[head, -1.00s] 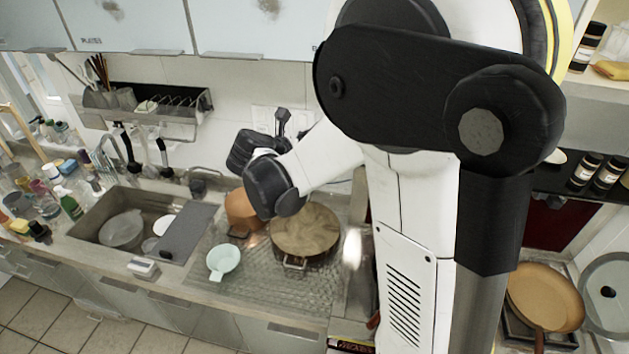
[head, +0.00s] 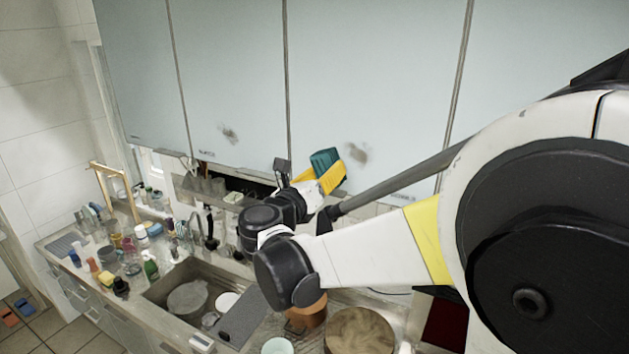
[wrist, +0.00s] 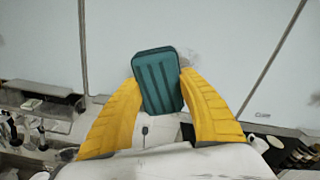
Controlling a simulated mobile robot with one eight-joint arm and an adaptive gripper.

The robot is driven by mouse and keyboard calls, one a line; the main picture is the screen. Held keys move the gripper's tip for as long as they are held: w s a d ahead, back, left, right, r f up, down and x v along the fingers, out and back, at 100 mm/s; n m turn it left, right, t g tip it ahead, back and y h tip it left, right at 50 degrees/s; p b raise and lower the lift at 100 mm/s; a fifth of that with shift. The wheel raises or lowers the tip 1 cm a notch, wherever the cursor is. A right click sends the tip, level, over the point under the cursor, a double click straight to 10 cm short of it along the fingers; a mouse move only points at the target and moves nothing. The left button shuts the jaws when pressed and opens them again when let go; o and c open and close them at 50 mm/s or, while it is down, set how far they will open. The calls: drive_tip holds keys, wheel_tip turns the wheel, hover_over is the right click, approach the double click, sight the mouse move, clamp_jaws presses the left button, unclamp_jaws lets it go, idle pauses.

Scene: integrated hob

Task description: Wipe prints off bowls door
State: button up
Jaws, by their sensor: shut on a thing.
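My gripper (head: 326,178), with yellow fingers, is shut on a teal ribbed sponge (head: 323,160) and holds it upright in front of the pale blue wall cabinet doors. In the wrist view the sponge (wrist: 158,82) sits between both fingers. A brown smudge (head: 357,152) marks the wide door (head: 370,70) just right of the sponge. Another smudge (head: 230,133) is on the door to its left (head: 235,60). The door labels are too small to read now, so I cannot tell which is the bowls door. Contact between sponge and door cannot be told.
Below are a sink (head: 160,292) with dishes, a copper pot (head: 308,312) and a large pan (head: 358,332). Bottles crowd the counter at left. A dish rack (wrist: 45,105) hangs under the cabinets. Free air lies before the doors.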

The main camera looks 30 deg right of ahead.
sight(356, 157)
drive_tip(key=shift+f, duration=0.1)
drive_tip(key=shift+b+x, duration=0.7)
drive_tip(key=shift+x, duration=2.1)
drive_tip(key=shift+b+x, duration=0.35)
drive_tip(key=shift+x, duration=0.45)
idle(0.5)
drive_tip(key=shift+s+d, duration=0.35)
drive_tip(key=shift+s, duration=0.25)
drive_tip(key=shift+s+d, duration=0.35)
drive_tip(key=shift+s, duration=0.2)
drive_tip(key=shift+s+d, duration=0.2)
drive_tip(key=shift+d, duration=0.15)
drive_tip(key=shift+s+d, duration=0.5)
drive_tip(key=shift+s, duration=0.15)
drive_tip(key=shift+s+d, duration=0.1)
